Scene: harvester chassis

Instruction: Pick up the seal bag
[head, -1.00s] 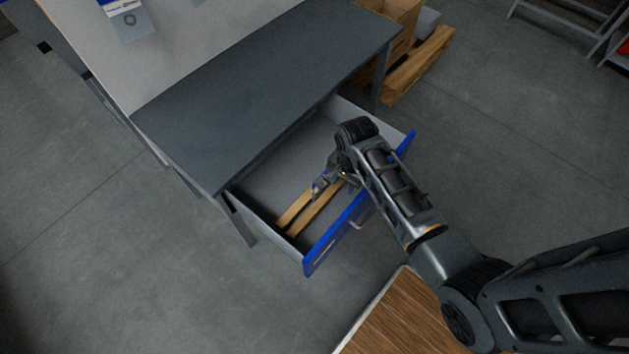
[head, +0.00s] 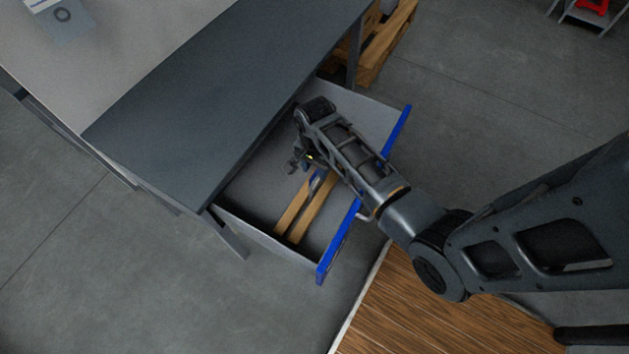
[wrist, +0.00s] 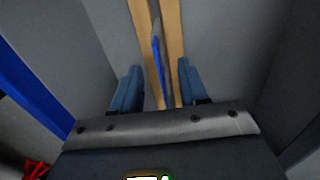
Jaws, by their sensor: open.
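A thin, blue-and-grey flat item (wrist: 157,60), seen edge-on, stands between two wooden slats in the open drawer; it looks like the seal bag, but its face is hidden. A bit of blue also shows between the slats in the head view (head: 315,183). My gripper (wrist: 159,68) is open, with one blue finger on each side of the item and slats. In the head view my gripper (head: 300,165) is over the drawer; contact cannot be told. A clear bag with a dark ring (head: 63,15) lies on the light worktop at upper left.
The drawer (head: 276,247) has grey walls and a blue front (head: 339,242). The dark grey tabletop (head: 225,105) overhangs its back. A wooden pallet (head: 388,45) stands on the floor behind. The drawer floor beside the slats is clear.

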